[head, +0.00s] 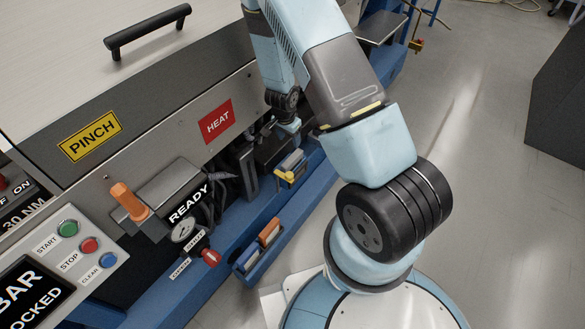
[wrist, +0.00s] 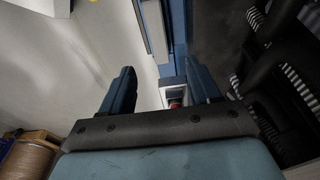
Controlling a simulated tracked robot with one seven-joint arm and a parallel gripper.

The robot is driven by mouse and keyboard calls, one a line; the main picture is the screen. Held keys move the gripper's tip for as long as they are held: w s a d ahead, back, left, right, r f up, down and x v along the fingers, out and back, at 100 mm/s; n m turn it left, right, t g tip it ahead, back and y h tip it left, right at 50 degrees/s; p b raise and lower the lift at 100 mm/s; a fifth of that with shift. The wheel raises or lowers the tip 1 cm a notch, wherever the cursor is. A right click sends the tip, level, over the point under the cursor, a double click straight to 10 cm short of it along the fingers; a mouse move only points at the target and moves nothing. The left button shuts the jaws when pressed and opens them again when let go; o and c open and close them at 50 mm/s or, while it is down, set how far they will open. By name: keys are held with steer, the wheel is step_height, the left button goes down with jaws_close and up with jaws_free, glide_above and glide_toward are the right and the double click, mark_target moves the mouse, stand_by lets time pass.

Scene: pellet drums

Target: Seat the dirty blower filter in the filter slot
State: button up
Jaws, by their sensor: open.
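My gripper (wrist: 160,88) shows in the wrist view with its two dark fingers apart and nothing held between them. In the head view my arm reaches over to the machine, and I cannot make out the fingers there. A blue holder (head: 243,266) on the machine's lower ledge carries slim panels, one orange-edged (head: 269,231) and one grey-blue (head: 247,257). Another grey-blue panel with a yellow piece (head: 290,167) sits farther back along the ledge. I cannot tell which of these is the dirty blower filter. I cannot make out the filter slot with certainty.
The machine carries PINCH and HEAT labels, a READY display (head: 189,203), a red knob (head: 210,257) and an orange handle (head: 129,201). Dark ribbed hoses (wrist: 262,25) crowd the wrist view's right side. A copper-coloured reel (wrist: 28,162) stands lower left.

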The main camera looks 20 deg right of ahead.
mark_target(292, 157)
steer(key=f, duration=0.5)
steer(key=d+f, duration=0.1)
steer(key=f, duration=0.2)
steer(key=shift+w+f, duration=0.2)
steer(key=shift+w, duration=0.15)
steer(key=shift+w+d+f, duration=0.1)
steer(key=shift+d+f, duration=0.05)
steer(key=shift+f, duration=1.15)
steer(key=shift+d+f, duration=0.15)
steer(key=shift+f, duration=1.15)
steer(key=shift+c, duration=0.4)
jaws_close()
